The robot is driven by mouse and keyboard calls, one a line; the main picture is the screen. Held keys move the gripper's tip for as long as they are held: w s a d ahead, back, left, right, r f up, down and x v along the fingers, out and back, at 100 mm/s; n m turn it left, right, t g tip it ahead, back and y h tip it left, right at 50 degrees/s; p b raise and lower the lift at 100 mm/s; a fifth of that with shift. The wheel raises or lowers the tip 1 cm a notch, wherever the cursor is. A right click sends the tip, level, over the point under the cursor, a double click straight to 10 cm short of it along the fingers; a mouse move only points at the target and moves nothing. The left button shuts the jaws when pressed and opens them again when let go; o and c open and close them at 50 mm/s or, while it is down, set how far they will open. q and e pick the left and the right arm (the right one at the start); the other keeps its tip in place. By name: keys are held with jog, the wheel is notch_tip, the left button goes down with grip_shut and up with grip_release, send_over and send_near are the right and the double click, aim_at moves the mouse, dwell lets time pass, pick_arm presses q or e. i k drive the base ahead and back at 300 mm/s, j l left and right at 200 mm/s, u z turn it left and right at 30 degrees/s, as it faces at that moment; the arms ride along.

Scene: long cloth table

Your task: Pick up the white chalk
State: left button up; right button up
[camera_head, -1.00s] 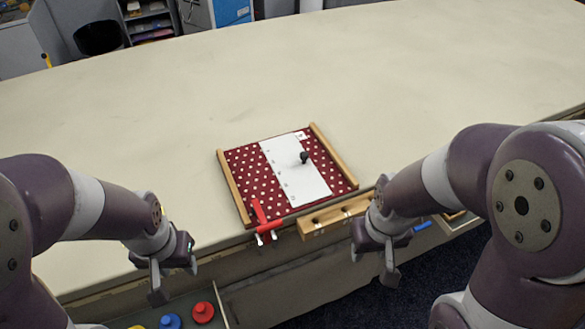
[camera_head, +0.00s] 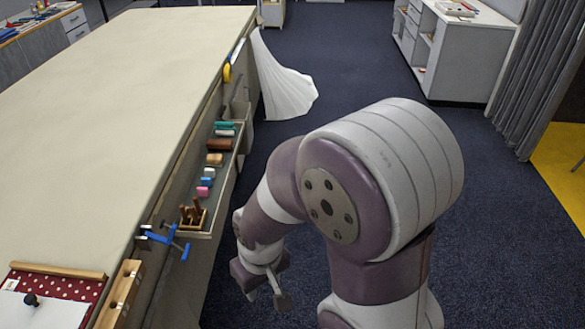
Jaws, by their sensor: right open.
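A narrow open tray (camera_head: 232,165) runs along the table's right side and holds several small coloured pieces. A small pale piece (camera_head: 209,172) lies among them, between a tan block and a blue piece; it may be the white chalk, but it is too small to tell. My right gripper (camera_head: 265,292) is open and empty, pointing down over the floor, to the right of the table's side and nearer than the tray. It is apart from everything in the tray. My left gripper is out of view.
Blue clamps (camera_head: 167,240) sit at the table edge before a small wooden rack (camera_head: 192,215). A wooden bar (camera_head: 120,296) and a dotted red board (camera_head: 65,287) lie at the lower left. White cloth (camera_head: 284,85) hangs beyond the tray. The tabletop (camera_head: 130,110) is mostly bare.

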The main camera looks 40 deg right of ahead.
aim_at(210, 173)
jog(key=z, duration=0.65)
jog(key=i+l+u, duration=0.1)
jog(key=u, duration=0.25)
jog(key=i+l+u, duration=0.15)
jog(key=u, duration=0.25)
jog(key=i+l+u, duration=0.1)
jog(key=i+l, duration=0.35)
jog(key=l, duration=0.15)
jog(key=i+l+u, duration=0.15)
jog(key=i+l, duration=0.25)
jog(key=l, duration=0.25)
jog(key=i+l+u, duration=0.15)
jog(key=l, duration=0.2)
jog(key=i+l, duration=0.25)
jog(key=i+l+u, duration=0.15)
jog(key=l, duration=0.3)
jog(key=i+l, duration=0.15)
jog(key=l, duration=0.2)
jog(key=i+l, duration=0.15)
jog(key=l, duration=0.15)
jog(key=i+l, duration=0.15)
jog(key=l, duration=0.2)
jog(key=i+l, duration=0.15)
jog(key=l, duration=0.15)
